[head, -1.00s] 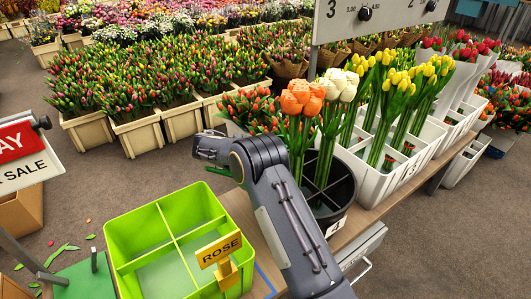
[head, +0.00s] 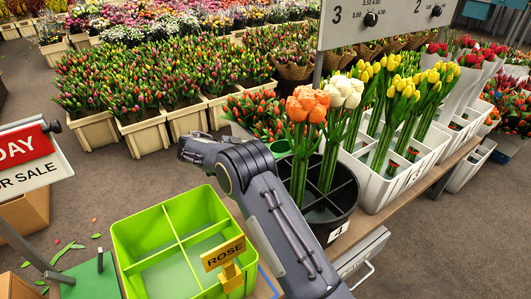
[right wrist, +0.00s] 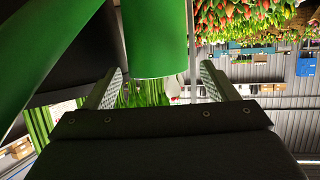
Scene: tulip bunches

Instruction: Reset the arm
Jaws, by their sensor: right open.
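My right arm (head: 285,235) comes in from the bottom of the head view and bends at a dark joint between the green bin and the black pot. My left gripper is in neither view.
A lime green divided bin (head: 140,255) with a ROSE tag stands left of the arm, its visible compartments empty. A black pot (head: 338,232) with orange and white tulips (head: 303,103) stands close right. White bins (head: 405,180) of yellow tulips stand beyond. Floor at left is mostly clear.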

